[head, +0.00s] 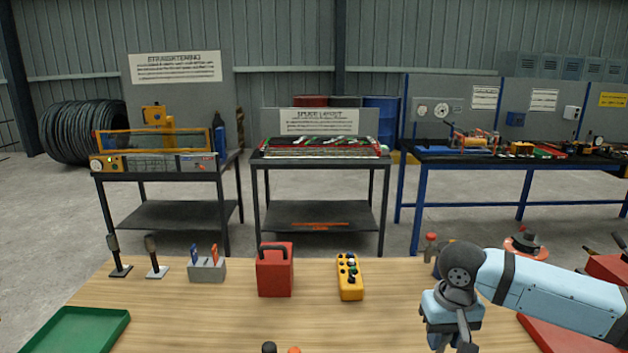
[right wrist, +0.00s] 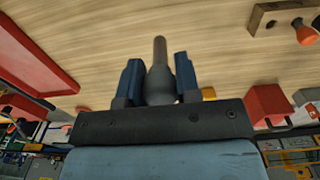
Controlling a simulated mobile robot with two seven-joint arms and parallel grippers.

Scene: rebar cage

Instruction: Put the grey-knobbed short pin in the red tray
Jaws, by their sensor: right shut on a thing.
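My right gripper (head: 455,343) is low over the right part of the bench in the head view. In the right wrist view its two blue fingers (right wrist: 158,80) are shut on the grey-knobbed short pin (right wrist: 160,84), with the knob between them and the short shaft pointing away. The pin's shaft looks clear of the tray. The red tray (head: 548,332) lies at the lower right in the head view, partly hidden by my arm; its edge also shows at the left of the right wrist view (right wrist: 36,52). My left gripper is not in view.
A wooden block (right wrist: 268,18) with a hole and an orange-knobbed pin (right wrist: 305,32) lies to the right in the wrist view. A green tray (head: 85,330), red canister (head: 275,275) and yellow control box (head: 349,285) stand on the bench. Its middle is mostly clear.

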